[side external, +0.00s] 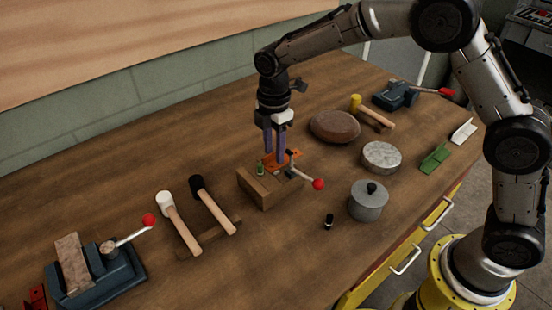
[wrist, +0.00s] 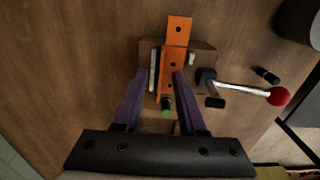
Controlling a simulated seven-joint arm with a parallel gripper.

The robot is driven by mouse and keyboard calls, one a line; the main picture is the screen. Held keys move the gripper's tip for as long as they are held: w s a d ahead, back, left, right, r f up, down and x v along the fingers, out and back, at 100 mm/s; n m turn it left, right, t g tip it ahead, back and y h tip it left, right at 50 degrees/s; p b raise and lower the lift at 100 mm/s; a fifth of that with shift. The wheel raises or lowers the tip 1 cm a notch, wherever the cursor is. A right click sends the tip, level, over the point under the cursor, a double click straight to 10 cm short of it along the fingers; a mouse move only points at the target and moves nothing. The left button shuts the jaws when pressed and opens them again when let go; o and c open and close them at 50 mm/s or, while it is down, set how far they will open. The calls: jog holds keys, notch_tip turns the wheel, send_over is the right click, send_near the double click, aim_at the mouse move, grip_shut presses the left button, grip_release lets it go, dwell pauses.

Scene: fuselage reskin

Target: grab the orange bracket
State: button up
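The orange bracket (side external: 292,154) lies on a wooden block (side external: 262,190) near the middle of the bench. In the wrist view, the bracket (wrist: 179,32) is a long strip with several holes, running from the top centre down between my fingers. My gripper (side external: 274,160) points down over the block, its purple fingers close to the bracket. In the wrist view, my gripper (wrist: 160,74) has its fingers apart. The right finger overlaps the bracket's edge, and a gap shows at the left finger. Whether either finger touches the bracket cannot be told.
A red-knobbed clamp lever (side external: 318,184) sticks out right of the block, close to my fingers. A small green piece (side external: 260,168) stands on the block. A lidded pot (side external: 368,202) and black cylinder (side external: 328,221) stand to the right, two mallets (side external: 212,204) to the left.

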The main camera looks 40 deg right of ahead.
grip_shut()
dwell(1.4)
